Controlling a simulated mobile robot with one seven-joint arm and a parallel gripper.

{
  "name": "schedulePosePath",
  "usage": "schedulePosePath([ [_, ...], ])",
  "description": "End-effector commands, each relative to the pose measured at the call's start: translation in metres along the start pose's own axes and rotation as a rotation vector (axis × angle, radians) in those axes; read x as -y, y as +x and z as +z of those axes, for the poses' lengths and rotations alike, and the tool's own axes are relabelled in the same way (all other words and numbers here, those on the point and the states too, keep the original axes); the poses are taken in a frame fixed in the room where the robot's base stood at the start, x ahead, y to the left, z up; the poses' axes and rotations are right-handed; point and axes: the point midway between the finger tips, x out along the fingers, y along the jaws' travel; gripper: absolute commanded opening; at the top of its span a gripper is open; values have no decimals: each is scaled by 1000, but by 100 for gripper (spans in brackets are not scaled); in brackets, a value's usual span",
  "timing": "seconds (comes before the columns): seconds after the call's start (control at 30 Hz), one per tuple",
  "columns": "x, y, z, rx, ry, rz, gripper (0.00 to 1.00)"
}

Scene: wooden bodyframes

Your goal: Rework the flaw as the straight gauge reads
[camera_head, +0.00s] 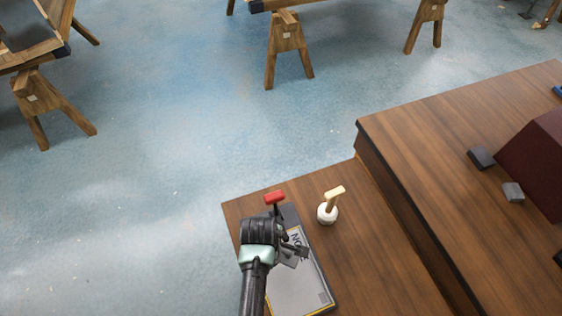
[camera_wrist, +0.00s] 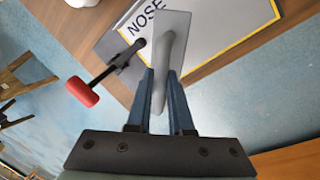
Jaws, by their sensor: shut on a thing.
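My gripper (camera_wrist: 161,72) is shut on the handle of a grey flat-plated tool (camera_wrist: 178,22); I cannot tell whether this is the straight gauge. In the head view my gripper (camera_head: 284,242) is over the low wooden bench, with the grey tool near the board. A white board with a yellow border and the word NOSE (camera_wrist: 212,22) lies beneath. A red-headed tool with a black shaft (camera_head: 274,198) sits at the board's far end; its red head (camera_wrist: 82,91) is left of my fingers in the wrist view. No flaw can be made out.
A white pot with a cream-handled tool (camera_head: 328,210) stands right of the board. A higher wooden bench (camera_head: 430,140) at right carries a dark red block (camera_head: 540,160) and small grey blocks (camera_head: 482,158). Wooden trestles (camera_head: 286,45) stand on the blue floor, which is open between.

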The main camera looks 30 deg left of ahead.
Motion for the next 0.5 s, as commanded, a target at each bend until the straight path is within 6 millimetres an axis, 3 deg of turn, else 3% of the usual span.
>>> schedulePosePath([
  [0.3, 0, -2, 0, 0, 0, 2, 0],
  [0.5, 28, -21, 9, 1, -2, -3, 0],
])
